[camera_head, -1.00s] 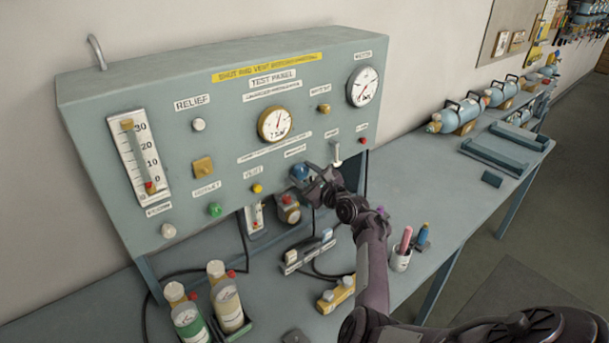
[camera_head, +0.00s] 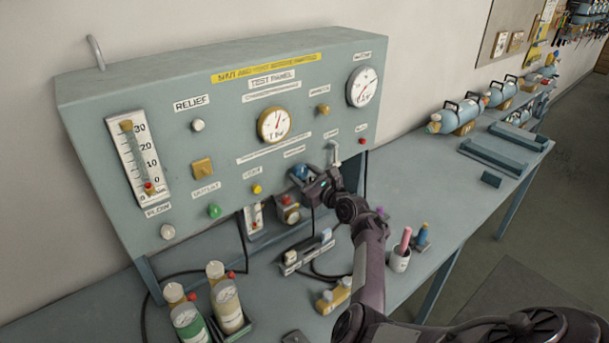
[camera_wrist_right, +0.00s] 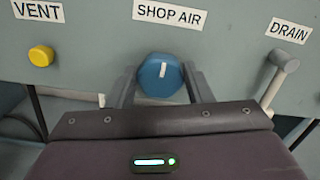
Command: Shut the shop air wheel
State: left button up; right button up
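The shop air wheel is a round blue knob with a pale mark. It shows in the right wrist view (camera_wrist_right: 160,78), under the SHOP AIR label (camera_wrist_right: 168,14), and low on the panel front in the head view (camera_head: 300,172). My right gripper (camera_wrist_right: 160,88) reaches it, with one finger on each side of the wheel. The fingers are spaced about as wide as the wheel; I cannot tell whether they press on it. In the head view my right gripper (camera_head: 314,181) partly covers the wheel. My left gripper is not in view.
The yellow vent knob (camera_wrist_right: 41,56) and the grey drain lever (camera_wrist_right: 279,75) flank the wheel on the panel (camera_head: 225,140). Bottles (camera_head: 228,306), a pen cup (camera_head: 400,259) and a small block (camera_head: 333,296) stand on the bench below. Bench to the right is partly clear.

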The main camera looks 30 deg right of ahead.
jog(key=o, duration=0.4)
jog(key=shift+s+f, duration=0.15)
jog(key=shift+s, duration=0.35)
jog(key=s, duration=0.2)
jog(key=s+b, duration=0.1)
jog(key=s, duration=0.1)
jog(key=s+b, duration=0.1)
jog(key=s, duration=0.1)
jog(key=shift+s+d, duration=0.3)
jog(key=shift+s, duration=0.1)
